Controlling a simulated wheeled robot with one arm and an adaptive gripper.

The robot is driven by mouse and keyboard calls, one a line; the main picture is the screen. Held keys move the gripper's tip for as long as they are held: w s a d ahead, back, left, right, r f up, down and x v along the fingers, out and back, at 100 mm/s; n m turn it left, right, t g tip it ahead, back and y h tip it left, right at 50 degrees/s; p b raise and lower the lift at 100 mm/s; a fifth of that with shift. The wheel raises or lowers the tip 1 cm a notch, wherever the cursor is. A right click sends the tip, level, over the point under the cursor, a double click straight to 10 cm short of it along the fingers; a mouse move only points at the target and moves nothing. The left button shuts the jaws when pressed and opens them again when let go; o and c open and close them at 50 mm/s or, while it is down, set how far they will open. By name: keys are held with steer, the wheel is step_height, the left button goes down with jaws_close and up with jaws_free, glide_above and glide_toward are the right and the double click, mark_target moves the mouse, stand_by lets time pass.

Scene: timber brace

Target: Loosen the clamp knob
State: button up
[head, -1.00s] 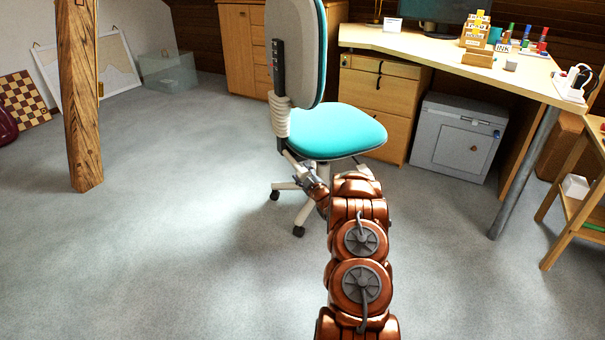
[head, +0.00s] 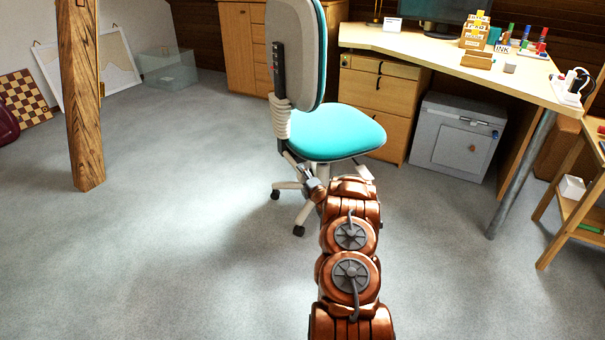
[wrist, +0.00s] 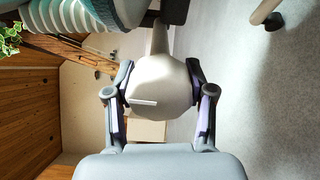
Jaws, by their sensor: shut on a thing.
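The clamp knob (wrist: 155,98) is a pale rounded knob with a white line mark, seen in the wrist view between my fingers. It sits on the office chair (head: 292,122), which has a grey back and a turquoise seat. My gripper (wrist: 160,82) has one finger pressed on each side of the knob. In the head view my gripper (head: 309,182) is low behind the chair, below the backrest; the knob is too small and covered to make out there.
A wooden post (head: 82,100) stands at the left. A desk (head: 450,65) with drawers and a grey cabinet (head: 457,135) stand behind the chair. A small wooden shelf (head: 575,200) is at the right.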

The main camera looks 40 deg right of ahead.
steer(key=n+p, duration=0.3)
steer(key=shift+r+n+p, duration=0.2)
steer(key=shift+n+p, duration=0.1)
steer(key=n+p, duration=0.2)
steer(key=p, duration=0.2)
steer(key=shift+a+n, duration=0.1)
steer(key=shift+n, duration=0.2)
steer(key=shift+n+p, duration=0.9)
steer(key=shift+p, duration=0.25)
steer(key=shift+f+n+p, duration=0.3)
steer(key=shift+n+p, duration=0.05)
steer(key=shift+n, duration=0.45)
steer(key=shift+w+n+b, duration=0.1)
steer(key=shift+n+b, duration=0.25)
steer(key=shift+n, duration=0.25)
steer(key=shift+f+n+b, duration=0.2)
steer(key=shift+n+b, duration=0.6)
steer(key=shift+b, duration=0.15)
steer(key=shift+n+b, duration=0.9)
steer(key=shift+b, duration=0.2)
steer(key=shift+r, duration=0.1)
steer(key=shift+d+r+n, duration=0.15)
steer(key=shift+d+n, duration=0.05)
steer(key=shift+n, duration=0.1)
